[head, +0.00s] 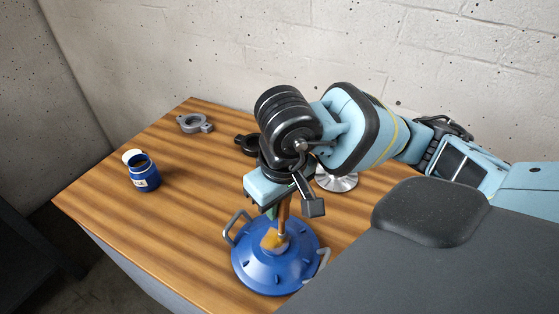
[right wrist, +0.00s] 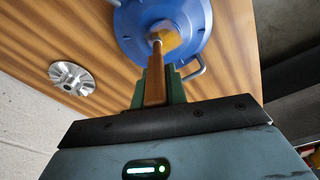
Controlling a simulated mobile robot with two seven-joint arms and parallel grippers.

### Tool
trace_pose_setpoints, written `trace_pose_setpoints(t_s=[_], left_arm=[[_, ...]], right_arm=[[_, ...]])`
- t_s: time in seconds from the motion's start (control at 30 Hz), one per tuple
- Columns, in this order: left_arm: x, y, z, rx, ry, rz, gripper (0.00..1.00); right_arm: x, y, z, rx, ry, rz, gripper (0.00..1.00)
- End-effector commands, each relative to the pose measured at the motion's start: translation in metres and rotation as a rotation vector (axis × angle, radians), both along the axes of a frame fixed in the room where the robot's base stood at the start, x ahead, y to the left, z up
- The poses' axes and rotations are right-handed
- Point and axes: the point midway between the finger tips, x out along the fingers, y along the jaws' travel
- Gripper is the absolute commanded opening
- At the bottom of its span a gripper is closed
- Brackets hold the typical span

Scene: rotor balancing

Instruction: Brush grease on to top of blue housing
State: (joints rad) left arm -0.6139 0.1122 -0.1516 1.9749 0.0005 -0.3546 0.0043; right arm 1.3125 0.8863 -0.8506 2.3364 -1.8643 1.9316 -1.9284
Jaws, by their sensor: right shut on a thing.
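The blue housing (head: 265,277) stands on the wooden table, with a grey handle on each side; it also shows at the top of the right wrist view (right wrist: 130,25). My right gripper (head: 281,206) is shut on the brown handle of a brush (right wrist: 155,80) and holds it above the housing. The brush head is at the top of the housing, where a yellow-brown patch of grease (head: 272,240) shows. I cannot tell whether the bristles touch the surface. An open blue jar (head: 146,178) stands at the left. My left gripper is not in view.
A grey clamp-like part (head: 194,123) lies at the back of the table, and a black part (head: 246,144) lies behind my right wrist. A silver disc (head: 338,181) lies to the right, partly hidden by my arm. The table's left front area is clear.

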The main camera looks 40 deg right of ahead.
Motion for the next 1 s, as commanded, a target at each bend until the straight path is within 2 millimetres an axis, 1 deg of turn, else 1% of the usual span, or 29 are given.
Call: trace_pose_setpoints(t_s=[1.0], left_arm=[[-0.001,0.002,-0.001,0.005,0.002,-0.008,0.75]], right_arm=[[-0.009,0.022,0.0,0.0,0.0,0.0,0.0]])
